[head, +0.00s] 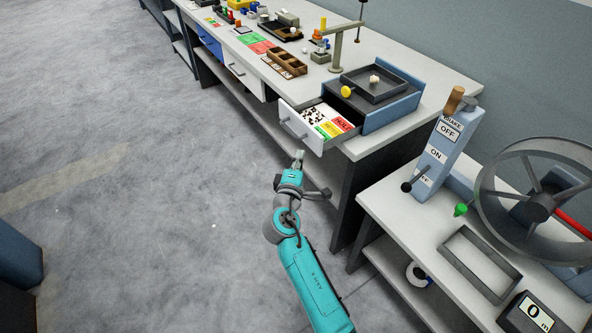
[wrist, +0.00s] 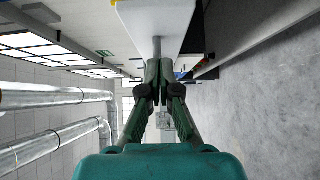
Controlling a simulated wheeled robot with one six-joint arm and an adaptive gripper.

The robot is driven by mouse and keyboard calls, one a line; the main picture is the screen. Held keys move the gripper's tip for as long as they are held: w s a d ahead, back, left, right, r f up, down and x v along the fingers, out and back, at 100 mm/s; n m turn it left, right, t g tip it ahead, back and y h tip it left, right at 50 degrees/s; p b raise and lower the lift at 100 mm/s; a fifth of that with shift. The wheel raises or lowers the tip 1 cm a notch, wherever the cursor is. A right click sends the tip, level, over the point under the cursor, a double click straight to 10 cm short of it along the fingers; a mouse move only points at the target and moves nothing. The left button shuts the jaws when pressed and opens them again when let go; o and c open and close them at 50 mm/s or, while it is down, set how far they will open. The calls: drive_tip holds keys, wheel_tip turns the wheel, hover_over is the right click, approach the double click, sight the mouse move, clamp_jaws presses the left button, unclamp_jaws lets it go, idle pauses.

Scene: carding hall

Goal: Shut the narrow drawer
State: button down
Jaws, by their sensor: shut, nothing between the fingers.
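The open drawer (head: 301,130) sticks out from the near end of the long bench. It has a white front with a grey bar handle (head: 293,127), and coloured cards and small dark pieces lie inside. My gripper (head: 299,157) is shut and empty, just in front of and below the drawer front in the head view. In the wrist view the white drawer front (wrist: 180,22) and its handle (wrist: 157,46) are just beyond my fingertips (wrist: 158,66). Whether the fingers touch the handle I cannot tell.
Further along the bench are a closed white drawer (head: 243,76) and a blue drawer (head: 210,42). A blue stand with a dark tray (head: 374,84) sits above the open drawer. A lower table (head: 400,217) with a lever box and wheel stands at right.

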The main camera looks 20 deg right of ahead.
sight(314, 143)
drive_tip(key=shift+w+d, duration=0.3)
drive_tip(key=shift+d, duration=0.4)
drive_tip(key=shift+w+d, duration=0.25)
drive_tip(key=shift+d, duration=0.4)
drive_tip(key=shift+w+d, duration=0.3)
drive_tip(key=shift+d, duration=0.4)
drive_tip(key=shift+d, duration=0.1)
drive_tip(key=w+d, duration=0.1)
drive_tip(key=d, duration=0.4)
drive_tip(key=w+d, duration=0.2)
drive_tip(key=d, duration=0.3)
drive_tip(key=w+d, duration=0.2)
drive_tip(key=d, duration=0.3)
drive_tip(key=shift+d, duration=0.2)
drive_tip(key=shift+w+d+r, duration=0.1)
drive_tip(key=shift+w+d, duration=0.05)
drive_tip(key=shift+d, duration=0.45)
drive_tip(key=shift+d, duration=0.1)
